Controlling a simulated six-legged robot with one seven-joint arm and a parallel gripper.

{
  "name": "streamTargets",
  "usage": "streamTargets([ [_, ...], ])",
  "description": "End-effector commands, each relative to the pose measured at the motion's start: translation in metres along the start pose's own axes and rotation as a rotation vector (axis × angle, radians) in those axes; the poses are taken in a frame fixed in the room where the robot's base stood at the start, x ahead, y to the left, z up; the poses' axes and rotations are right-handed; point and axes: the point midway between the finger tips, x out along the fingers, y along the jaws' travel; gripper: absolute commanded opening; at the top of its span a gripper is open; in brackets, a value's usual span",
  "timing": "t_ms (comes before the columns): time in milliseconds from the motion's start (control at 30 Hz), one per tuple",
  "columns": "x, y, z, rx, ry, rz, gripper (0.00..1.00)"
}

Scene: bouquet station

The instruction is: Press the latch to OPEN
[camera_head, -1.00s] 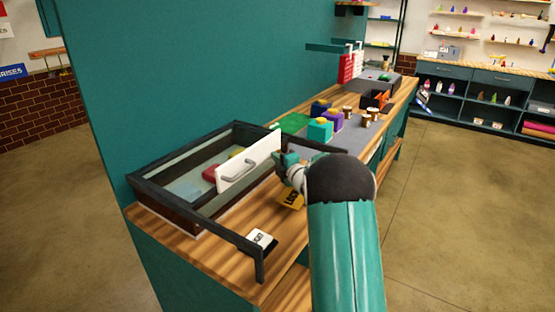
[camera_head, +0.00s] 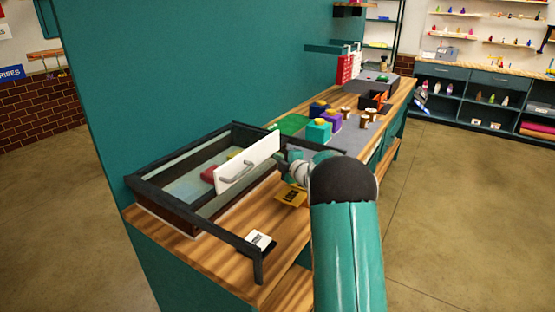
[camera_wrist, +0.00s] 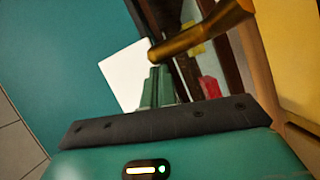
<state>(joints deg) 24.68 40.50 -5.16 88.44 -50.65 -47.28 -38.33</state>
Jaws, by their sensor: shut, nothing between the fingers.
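A yellow plate (camera_head: 291,196) with dark lettering, too small to read, lies at the right side of the dark-framed case; it seems to be the latch's label. In the wrist view a brass-coloured bar (camera_wrist: 200,35), perhaps the latch lever, crosses just beyond my fingertips, and a yellow surface (camera_wrist: 293,50) fills the right edge. My gripper (camera_wrist: 157,72) is shut and empty, its green fingers together close to the bar; I cannot tell whether they touch. In the head view my gripper (camera_head: 283,158) is beside the white panel (camera_head: 246,164), partly hidden by my arm.
The open-topped dark-framed case (camera_head: 188,220) holds a red block (camera_head: 207,174). A white label card (camera_head: 259,241) lies near its front corner. Coloured boxes (camera_head: 319,130) and small jars stand farther along the bench. A teal wall (camera_head: 210,70) rises behind; the floor at right is clear.

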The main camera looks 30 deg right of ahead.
Motion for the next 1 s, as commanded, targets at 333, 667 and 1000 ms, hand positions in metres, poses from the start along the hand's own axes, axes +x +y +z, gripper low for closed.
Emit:
streamTargets([
  [333, 0.007, -0.007, 0.015, -0.004, -0.001, 0.002, 0.0],
  [667, 0.009, -0.009, 0.019, -0.006, 0.0, 0.003, 0.0],
  [1000, 0.009, -0.009, 0.019, -0.006, 0.0, 0.003, 0.0],
])
